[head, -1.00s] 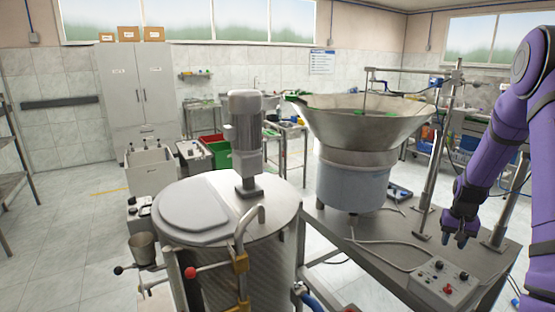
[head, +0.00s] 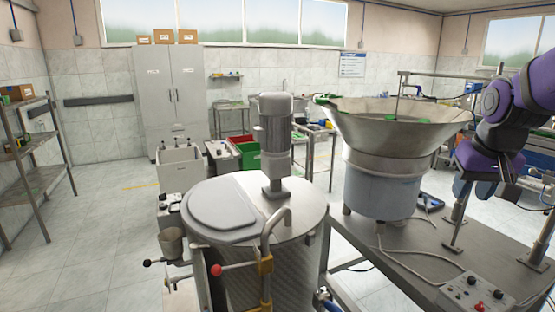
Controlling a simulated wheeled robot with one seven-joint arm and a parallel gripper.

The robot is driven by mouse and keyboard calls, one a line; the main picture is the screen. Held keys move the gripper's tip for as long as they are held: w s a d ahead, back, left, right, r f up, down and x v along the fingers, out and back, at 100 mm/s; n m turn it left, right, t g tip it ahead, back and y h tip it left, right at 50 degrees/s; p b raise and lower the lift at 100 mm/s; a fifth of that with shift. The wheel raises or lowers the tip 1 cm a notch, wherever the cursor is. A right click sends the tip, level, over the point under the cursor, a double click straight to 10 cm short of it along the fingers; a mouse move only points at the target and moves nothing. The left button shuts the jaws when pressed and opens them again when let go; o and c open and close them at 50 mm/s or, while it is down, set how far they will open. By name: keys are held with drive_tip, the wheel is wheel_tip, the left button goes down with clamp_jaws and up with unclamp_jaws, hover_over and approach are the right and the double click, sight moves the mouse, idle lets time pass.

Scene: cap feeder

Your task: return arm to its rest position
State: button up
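My arm (head: 520,100) is purple and black and comes in from the right edge of the head view. My gripper (head: 474,190) hangs at its end, pointing down, to the right of the feeder bowl and above the metal table. Its fingers look dark and blue-grey. They are small and partly overlap in this view, so I cannot tell how far apart they are. I see nothing clearly held in it.
The large metal feeder bowl (head: 395,125) stands on the metal table (head: 400,265), with upright posts and a control box (head: 470,293) near my gripper. A steel tank (head: 255,222) with a motor (head: 275,140) stands left of it. The tiled floor (head: 100,230) at left is clear.

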drive_tip(key=s+a+r+n+t, duration=0.1)
drive_tip(key=s+a, duration=0.3)
drive_tip(key=s, duration=0.4)
drive_tip(key=s+a+r+n, duration=0.1)
drive_tip(key=s+a, duration=0.3)
drive_tip(key=s, duration=0.4)
drive_tip(key=shift+a+r+n+t+y, duration=0.2)
drive_tip(key=shift+r+n+t+y, duration=0.15)
drive_tip(key=shift+r, duration=0.5)
